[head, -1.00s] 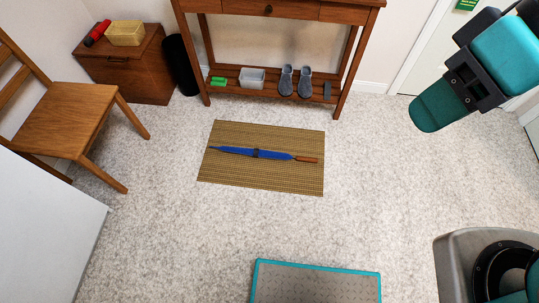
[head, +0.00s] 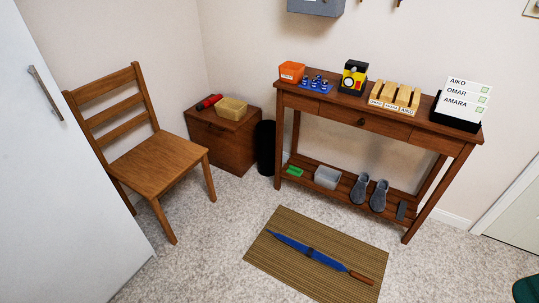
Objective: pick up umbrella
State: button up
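A closed blue umbrella (head: 318,256) with a brown wooden handle lies flat on a woven tan mat (head: 268,260) on the floor. A dark band shows around its middle. The handle points to the lower right and the tip to the upper left. My gripper is not in the head view. Only a teal piece of my arm shows at the lower right corner, well to the right of the umbrella.
A wooden chair (head: 158,160), a low cabinet (head: 218,147) and a black cylindrical bin (head: 265,148) stand to the left. Carpet (head: 440,265) right of the mat is clear.

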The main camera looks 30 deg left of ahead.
aim_at(310, 252)
jog(key=z, duration=0.25)
jog(key=k, duration=0.35)
jog(key=u, duration=1.35)
jog(key=i, duration=1.85)
jog(key=z, duration=0.65)
